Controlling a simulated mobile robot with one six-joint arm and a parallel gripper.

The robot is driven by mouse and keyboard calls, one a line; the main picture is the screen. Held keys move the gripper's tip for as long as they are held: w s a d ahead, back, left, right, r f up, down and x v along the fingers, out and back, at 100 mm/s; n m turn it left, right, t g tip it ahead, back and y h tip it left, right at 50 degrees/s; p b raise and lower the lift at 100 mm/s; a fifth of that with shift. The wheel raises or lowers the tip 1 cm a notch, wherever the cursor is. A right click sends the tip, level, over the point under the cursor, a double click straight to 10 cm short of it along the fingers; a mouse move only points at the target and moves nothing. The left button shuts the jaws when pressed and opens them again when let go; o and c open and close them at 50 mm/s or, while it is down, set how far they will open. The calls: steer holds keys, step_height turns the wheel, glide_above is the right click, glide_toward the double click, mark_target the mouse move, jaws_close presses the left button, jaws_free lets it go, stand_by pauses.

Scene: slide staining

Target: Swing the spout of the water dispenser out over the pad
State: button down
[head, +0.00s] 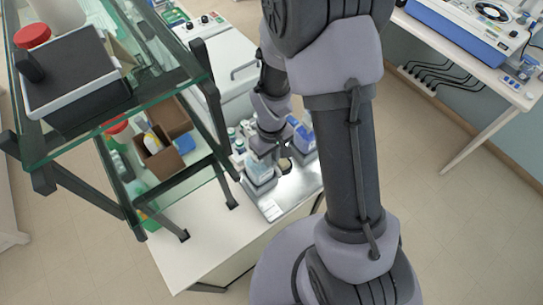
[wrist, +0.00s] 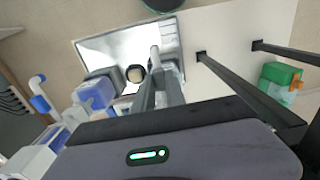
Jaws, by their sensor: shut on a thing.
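In the head view my gripper (head: 266,150) points down over the metal tray at the bench's front edge, next to a pale blue container (head: 259,168) on a grey base. In the wrist view its grey fingers (wrist: 160,85) are close together, shut on a slim pale part (wrist: 154,52), probably the dispenser's spout; it is mostly hidden by the fingers. A second blue-and-white container (wrist: 95,93) stands beside the fingers, and it also shows in the head view (head: 303,135). I cannot tell for sure which container is the water dispenser. The pad is not clearly distinguishable on the tray.
The shiny metal tray (head: 270,207) has a bare front part. A round tan-topped item (wrist: 134,73) sits near the fingers. A glass shelf rack (head: 165,70) with dark posts stands close on the left. Bare white bench (head: 185,250) lies below it.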

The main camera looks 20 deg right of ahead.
steer(key=shift+w+d, duration=0.1)
steer(key=shift+d, duration=0.05)
steer(key=w+d+n, duration=0.4)
steer(key=w+n, duration=0.5)
steer(key=n, duration=0.9)
stand_by(0.5)
steer(key=shift+d, duration=0.1)
stand_by(0.4)
steer(key=c, duration=1.4)
jaws_free()
steer(key=shift+o, duration=0.2)
steer(key=shift+r, duration=0.15)
